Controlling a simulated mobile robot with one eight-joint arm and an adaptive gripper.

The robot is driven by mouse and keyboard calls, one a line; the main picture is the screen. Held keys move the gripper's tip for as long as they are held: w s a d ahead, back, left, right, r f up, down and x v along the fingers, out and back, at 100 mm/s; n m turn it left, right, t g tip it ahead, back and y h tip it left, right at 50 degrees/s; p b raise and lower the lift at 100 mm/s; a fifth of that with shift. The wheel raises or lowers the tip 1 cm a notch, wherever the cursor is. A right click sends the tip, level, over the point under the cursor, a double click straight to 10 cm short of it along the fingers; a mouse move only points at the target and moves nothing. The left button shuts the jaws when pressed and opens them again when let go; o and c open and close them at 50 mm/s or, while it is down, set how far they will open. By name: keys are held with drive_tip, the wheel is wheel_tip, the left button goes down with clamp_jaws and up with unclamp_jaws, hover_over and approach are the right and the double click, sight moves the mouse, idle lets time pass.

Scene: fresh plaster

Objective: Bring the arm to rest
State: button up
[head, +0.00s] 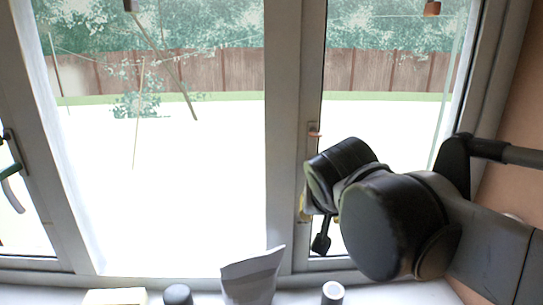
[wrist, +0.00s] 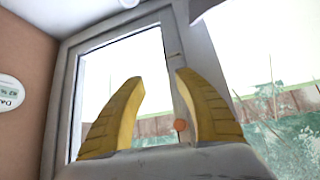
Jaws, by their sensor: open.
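My gripper (wrist: 160,85) shows in the wrist view as two yellow curved fingers standing well apart, with nothing between them but the window behind. In the head view my dark grey arm reaches in from the right, in front of the right window pane. There the gripper (head: 304,207) is mostly hidden behind the wrist, with only a bit of yellow showing at its left edge.
A white sill (head: 400,293) runs below the windows. On it stand a grey pouch-like object (head: 252,279), a dark round-topped item (head: 178,294), a white-topped cylinder (head: 333,292) and a pale flat item (head: 115,297). A window handle (head: 13,172) juts out at left.

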drive_tip(key=s+d+f+b, duration=0.2)
drive_tip(key=s+f+b, duration=0.3)
drive_tip(key=f+b, duration=0.4)
drive_tip(key=s+d+f+n+y+b, duration=0.1)
drive_tip(key=s+f+b, duration=0.4)
drive_tip(key=f, duration=1.4)
drive_tip(key=s+d+f+n+g+b, duration=0.1)
drive_tip(key=s+d+f+b, duration=0.2)
drive_tip(key=f+b, duration=1)
drive_tip(key=shift+s+f, duration=0.8)
drive_tip(key=shift+s, duration=0.4)
